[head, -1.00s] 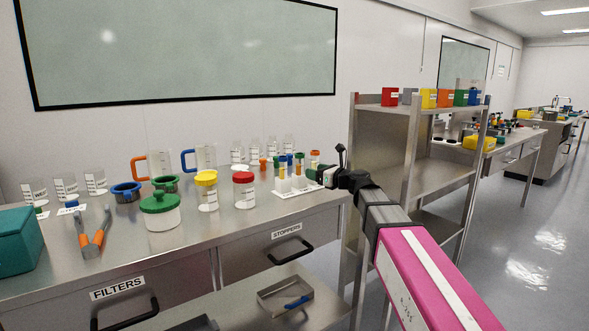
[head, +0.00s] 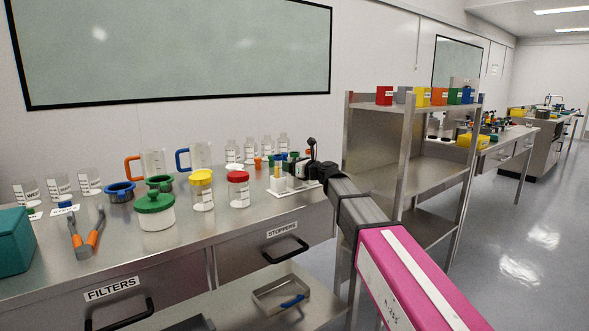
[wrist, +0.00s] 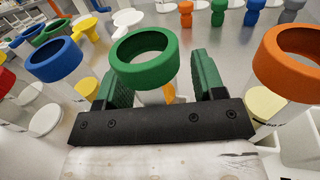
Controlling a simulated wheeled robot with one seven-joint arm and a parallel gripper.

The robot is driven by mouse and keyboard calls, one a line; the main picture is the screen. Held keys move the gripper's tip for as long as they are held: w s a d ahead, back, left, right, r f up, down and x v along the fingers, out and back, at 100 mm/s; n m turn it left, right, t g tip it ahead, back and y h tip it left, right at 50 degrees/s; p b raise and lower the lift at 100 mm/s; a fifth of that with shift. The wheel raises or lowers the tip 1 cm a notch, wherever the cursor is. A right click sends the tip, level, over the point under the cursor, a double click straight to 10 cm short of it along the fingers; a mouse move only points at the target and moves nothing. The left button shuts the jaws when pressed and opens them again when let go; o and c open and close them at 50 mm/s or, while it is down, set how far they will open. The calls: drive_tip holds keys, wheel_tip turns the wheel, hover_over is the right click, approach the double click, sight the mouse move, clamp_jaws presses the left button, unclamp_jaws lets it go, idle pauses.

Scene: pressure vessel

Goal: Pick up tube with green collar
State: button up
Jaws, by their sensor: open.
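The tube with the green collar (wrist: 143,58) stands between the two green-padded fingers of my gripper (wrist: 163,75) in the wrist view. The fingers are apart, with a gap at least on the right side of the collar. The lower part of the tube is mostly hidden behind the gripper's black bar. In the head view my gripper (head: 299,168) is at the tube rack (head: 288,191) on the bench, and the arm hides part of the rack and tubes.
A blue-collared tube (wrist: 55,60) stands close on the left and an orange-collared tube (wrist: 288,58) close on the right. Red-lidded (head: 238,188) and yellow-lidded (head: 201,190) jars stand left of the rack. A metal shelf unit (head: 407,165) stands right of the bench.

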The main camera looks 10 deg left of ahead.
drive_tip(key=c, duration=1)
